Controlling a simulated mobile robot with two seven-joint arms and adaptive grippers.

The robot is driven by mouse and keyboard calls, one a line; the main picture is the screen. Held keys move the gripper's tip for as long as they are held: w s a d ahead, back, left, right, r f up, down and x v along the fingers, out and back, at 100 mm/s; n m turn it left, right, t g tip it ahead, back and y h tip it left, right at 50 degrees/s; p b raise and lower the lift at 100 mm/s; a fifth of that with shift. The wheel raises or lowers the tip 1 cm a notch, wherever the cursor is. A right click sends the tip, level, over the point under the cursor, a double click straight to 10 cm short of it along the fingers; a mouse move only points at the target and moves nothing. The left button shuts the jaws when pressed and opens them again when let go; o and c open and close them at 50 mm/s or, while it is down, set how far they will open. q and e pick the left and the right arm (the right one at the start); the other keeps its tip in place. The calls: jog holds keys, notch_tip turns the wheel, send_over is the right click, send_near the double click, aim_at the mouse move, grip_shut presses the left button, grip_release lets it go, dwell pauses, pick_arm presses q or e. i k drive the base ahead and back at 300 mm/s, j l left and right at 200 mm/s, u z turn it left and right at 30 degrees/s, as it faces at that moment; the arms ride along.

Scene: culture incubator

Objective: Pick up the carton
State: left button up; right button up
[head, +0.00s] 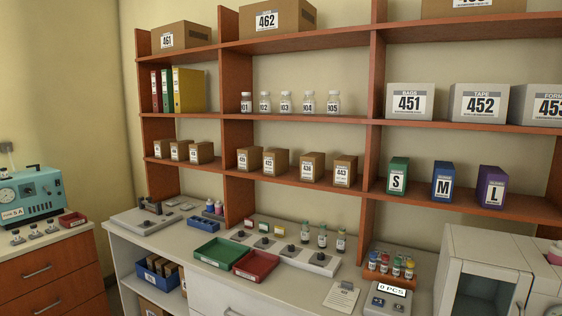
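Several brown cartons with number labels are in the head view, and I cannot tell which one the task means. Small cartons labelled 421 (249,158), 422 (276,162), 436 (312,166) and 443 (345,171) stand in a row on the lower middle shelf. Smaller cartons (202,152) stand on the lower left shelf. Large cartons labelled 461 (184,36) and 462 (277,19) sit on top of the shelving. Grey-white boxes labelled 451 (410,101) and 452 (479,104) stand at the right. Neither of my grippers is in view.
The counter holds a green tray (220,253), a red tray (256,264), several vials, a clipboard (341,297) and a scale (388,302). A white incubator (483,277) stands at the right. A teal device (30,196) stands on the left cabinet. Shelf dividers separate the bays.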

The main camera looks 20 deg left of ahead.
aim_at(276, 163)
jog(key=i+j+z, duration=0.55)
jog(key=i+j, duration=0.25)
jog(key=j+z, duration=0.45)
jog(key=j, duration=0.7)
